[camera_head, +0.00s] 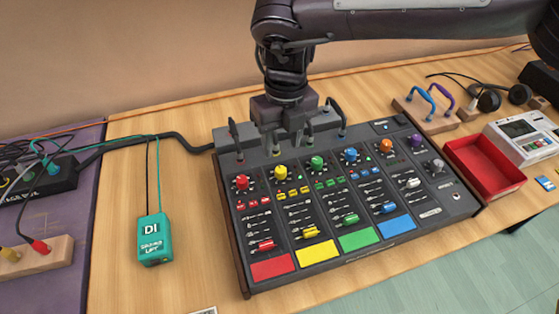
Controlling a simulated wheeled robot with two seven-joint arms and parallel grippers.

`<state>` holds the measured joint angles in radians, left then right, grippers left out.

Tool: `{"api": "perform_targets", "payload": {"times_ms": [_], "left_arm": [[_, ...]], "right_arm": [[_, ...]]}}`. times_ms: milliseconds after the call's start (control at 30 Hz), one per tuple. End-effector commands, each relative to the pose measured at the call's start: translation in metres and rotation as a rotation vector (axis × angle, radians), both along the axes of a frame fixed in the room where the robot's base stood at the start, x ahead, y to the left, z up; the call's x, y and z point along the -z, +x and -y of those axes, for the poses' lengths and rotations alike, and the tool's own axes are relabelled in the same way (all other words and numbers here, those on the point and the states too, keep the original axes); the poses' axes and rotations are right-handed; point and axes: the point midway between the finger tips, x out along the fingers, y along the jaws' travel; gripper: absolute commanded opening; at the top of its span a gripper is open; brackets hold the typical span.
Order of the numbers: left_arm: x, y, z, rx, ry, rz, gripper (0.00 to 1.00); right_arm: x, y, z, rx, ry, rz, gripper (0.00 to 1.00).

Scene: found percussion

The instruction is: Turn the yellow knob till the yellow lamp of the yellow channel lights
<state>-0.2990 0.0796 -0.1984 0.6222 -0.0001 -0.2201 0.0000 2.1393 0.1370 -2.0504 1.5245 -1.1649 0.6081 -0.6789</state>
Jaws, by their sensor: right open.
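The yellow knob (281,172) sits near the top of the yellow channel of the dark mixer (241,282), between the red knob (242,182) and the green knob (317,163). The yellow channel has small yellow buttons (293,193), a yellow fader cap (310,231) and a yellow pad (317,253). The yellow lamp is too small to tell whether it is lit. My right gripper (289,144) points down over the mixer's back edge. It is open and empty, and appears just above and behind the yellow and green knobs, apart from them. My left gripper is out of view.
Cables with upright plugs (340,118) stand along the mixer's back edge near my right gripper. Blue (351,155), orange (386,146) and purple (415,141) knobs are to the right. A red tray (484,168) stands right of the mixer, a teal box (153,240) left.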

Motion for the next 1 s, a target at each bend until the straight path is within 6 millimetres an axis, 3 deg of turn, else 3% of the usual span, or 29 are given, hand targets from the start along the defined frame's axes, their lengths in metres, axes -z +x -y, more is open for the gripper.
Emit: {"api": "perform_targets", "payload": {"times_ms": [500,867,1000], "left_arm": [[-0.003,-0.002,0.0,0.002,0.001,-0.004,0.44],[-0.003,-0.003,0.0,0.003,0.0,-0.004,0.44],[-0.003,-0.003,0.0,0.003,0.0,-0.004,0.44]], "right_arm": [[0.068,-0.001,-0.002,0.002,-0.004,0.0,0.44],[0.075,-0.001,-0.002,0.002,-0.002,0.001,0.44],[0.075,-0.001,-0.002,0.001,-0.002,0.001,0.26]]}}
